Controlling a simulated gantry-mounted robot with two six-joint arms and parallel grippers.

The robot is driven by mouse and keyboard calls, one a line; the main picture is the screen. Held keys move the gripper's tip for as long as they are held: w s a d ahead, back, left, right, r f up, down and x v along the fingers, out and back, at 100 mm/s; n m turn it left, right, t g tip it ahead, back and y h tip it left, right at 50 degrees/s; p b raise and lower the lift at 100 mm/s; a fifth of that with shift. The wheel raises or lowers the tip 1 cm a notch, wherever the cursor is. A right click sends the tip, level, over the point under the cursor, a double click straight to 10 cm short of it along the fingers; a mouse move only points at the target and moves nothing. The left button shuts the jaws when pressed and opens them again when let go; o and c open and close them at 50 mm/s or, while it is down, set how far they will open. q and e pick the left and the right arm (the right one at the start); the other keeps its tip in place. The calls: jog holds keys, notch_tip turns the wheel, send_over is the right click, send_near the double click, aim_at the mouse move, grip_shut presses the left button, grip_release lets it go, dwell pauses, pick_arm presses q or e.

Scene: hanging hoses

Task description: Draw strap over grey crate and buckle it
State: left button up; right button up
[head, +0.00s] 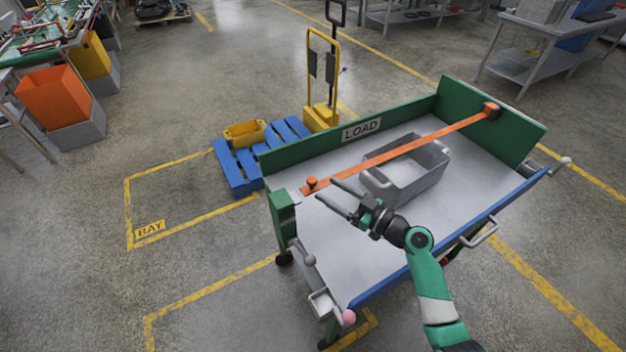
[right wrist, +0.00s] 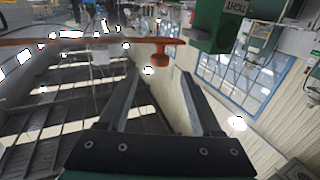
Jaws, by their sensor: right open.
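The orange strap (head: 405,146) runs straight from a dark reel (head: 491,110) on the cart's far right wall, across above the grey crate (head: 428,178), to the cart's left end. Its left end carries an orange knob (head: 311,184), which also shows in the right wrist view (right wrist: 160,56). I cannot tell whether this end is fastened. The open-topped crate stands on the cart bed. My right gripper (head: 325,189) is open and empty, its fingers pointing at the knob end. In the right wrist view the knob appears just beyond and between the fingertips (right wrist: 157,76). My left gripper is out of view.
The cart has green walls, a LOAD sign (head: 361,130), a green left post (head: 284,212) and a blue front edge (head: 430,256). Bare bed (head: 350,255) lies left of and in front of the crate. A blue pallet (head: 236,170) and yellow hand truck (head: 321,85) stand behind.

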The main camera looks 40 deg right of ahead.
aim_at(316, 182)
jog(key=w, duration=0.6)
jog(key=shift+w+a+b, duration=0.35)
jog(key=shift+a+b, duration=0.05)
jog(key=shift+c, duration=0.2)
grip_shut()
dwell(0.7)
